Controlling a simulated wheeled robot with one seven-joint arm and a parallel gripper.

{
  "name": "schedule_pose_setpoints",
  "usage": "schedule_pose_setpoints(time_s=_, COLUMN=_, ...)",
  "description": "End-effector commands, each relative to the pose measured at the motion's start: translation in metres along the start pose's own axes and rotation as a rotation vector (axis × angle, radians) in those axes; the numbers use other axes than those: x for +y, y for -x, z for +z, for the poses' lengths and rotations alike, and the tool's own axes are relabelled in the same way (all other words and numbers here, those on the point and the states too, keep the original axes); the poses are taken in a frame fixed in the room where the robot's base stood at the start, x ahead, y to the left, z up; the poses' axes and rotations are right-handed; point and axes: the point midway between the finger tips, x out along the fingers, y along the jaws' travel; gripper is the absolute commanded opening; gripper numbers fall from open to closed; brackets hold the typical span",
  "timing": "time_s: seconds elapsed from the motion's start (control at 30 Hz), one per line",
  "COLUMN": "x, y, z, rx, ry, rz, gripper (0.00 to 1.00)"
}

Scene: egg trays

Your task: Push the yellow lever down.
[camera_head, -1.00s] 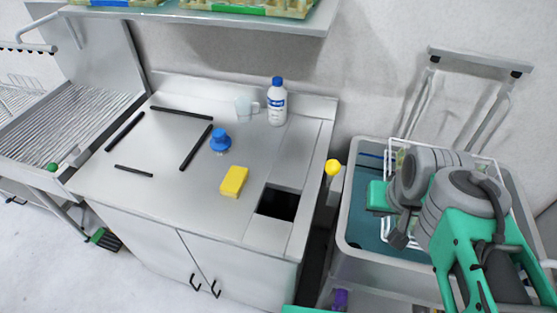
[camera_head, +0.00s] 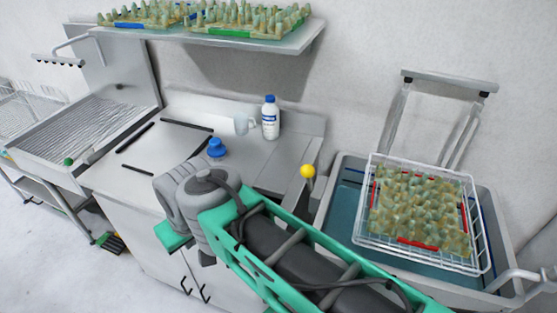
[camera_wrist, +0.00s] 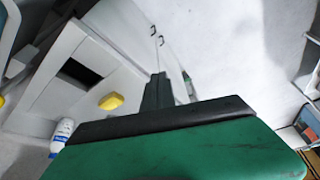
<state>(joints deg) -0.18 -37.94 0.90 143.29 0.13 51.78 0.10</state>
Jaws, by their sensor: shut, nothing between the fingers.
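The yellow lever shows as a round yellow knob (camera_head: 308,171) at the right edge of the metal counter, beside the tub. Its shaft runs down behind my arm and is mostly hidden. In the wrist view part of a yellow knob (camera_wrist: 2,101) shows at the left edge. My gripper (camera_wrist: 157,90) points down over the counter's front, its fingers together and empty. It is apart from the knob, to its left and nearer the front in the head view, where my arm hides the fingers.
A yellow sponge (camera_wrist: 111,101) lies near a square opening (camera_wrist: 79,70) in the counter. A white bottle (camera_head: 270,118), a mug (camera_head: 243,123) and a blue-topped object (camera_head: 216,148) stand behind my arm. A wire basket (camera_head: 372,235) with an egg tray sits in the tub at right.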

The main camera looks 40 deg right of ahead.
Motion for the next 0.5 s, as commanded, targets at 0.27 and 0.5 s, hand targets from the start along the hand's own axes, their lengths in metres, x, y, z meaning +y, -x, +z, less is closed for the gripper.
schedule_pose_setpoints(time_s=0.27, x=0.0, y=0.0, z=0.0, rx=0.0, ry=0.0, rz=0.0, gripper=0.0)
schedule_pose_setpoints(time_s=0.5, x=0.042, y=-0.005, z=-0.024, rx=0.019, ry=-0.119, rz=0.078, gripper=0.0)
